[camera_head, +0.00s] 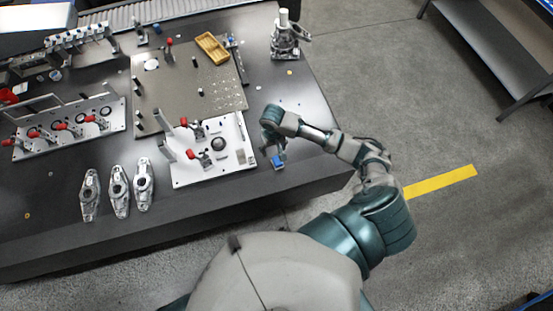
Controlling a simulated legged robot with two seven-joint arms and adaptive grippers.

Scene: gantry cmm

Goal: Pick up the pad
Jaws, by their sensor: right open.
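A small blue block (278,161), which may be the pad, shows near the right front edge of the dark table. My right gripper (272,150) is just above it in the picture, pointing down, with its jaws open. The gripper is small here, and I cannot tell whether its fingers touch the block or stand around it. My left gripper is not in view.
A white fixture plate (225,166) with red-handled clamps lies just left of the gripper. Several metal brackets (119,190) lie at the front. A grey perforated plate (165,90), a yellow tray (212,47) and a metal stand (285,40) are further back.

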